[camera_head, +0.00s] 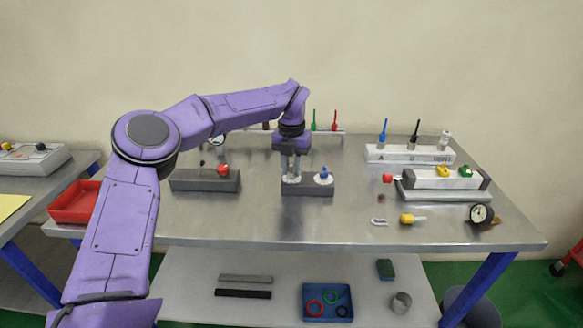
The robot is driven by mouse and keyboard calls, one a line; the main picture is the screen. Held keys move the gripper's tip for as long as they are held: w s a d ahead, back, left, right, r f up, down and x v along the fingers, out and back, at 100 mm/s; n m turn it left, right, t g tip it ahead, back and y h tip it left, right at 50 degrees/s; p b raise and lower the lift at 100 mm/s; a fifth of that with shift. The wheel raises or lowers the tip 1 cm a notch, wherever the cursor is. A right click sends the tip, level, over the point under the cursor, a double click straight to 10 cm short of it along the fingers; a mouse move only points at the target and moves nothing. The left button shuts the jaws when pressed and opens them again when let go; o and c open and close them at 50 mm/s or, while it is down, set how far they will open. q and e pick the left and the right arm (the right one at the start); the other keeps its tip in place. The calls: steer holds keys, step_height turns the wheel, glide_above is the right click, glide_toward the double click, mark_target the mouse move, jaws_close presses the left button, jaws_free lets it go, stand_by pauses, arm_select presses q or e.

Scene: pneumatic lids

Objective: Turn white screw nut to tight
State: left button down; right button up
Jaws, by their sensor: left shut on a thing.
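My left gripper (291,174) points straight down over the left end of a dark grey block (308,189) in the middle of the table. Its fingers are shut on a small white screw nut (291,181) on top of that block, which they partly hide. How tight the nut sits cannot be told from here. A second white round part with a blue top (323,178) stands on the right end of the same block, beside the fingers. My right gripper is not in view.
Another dark block (205,181) with a red knob stands to the left. At right are a white rack (410,154) with upright tools, a white block with yellow and green parts (443,179), and a gauge (481,213). A red tray (76,202) sits at far left. The table's front middle is clear.

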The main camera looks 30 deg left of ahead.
arm_select(q)
steer(key=shift+s+f, duration=0.1)
steer(key=shift+f, duration=0.15)
steer(key=c, duration=0.9)
jaws_free()
steer(key=shift+r, duration=0.15)
step_height(320, 180, up, 10)
steer(key=shift+r, duration=0.2)
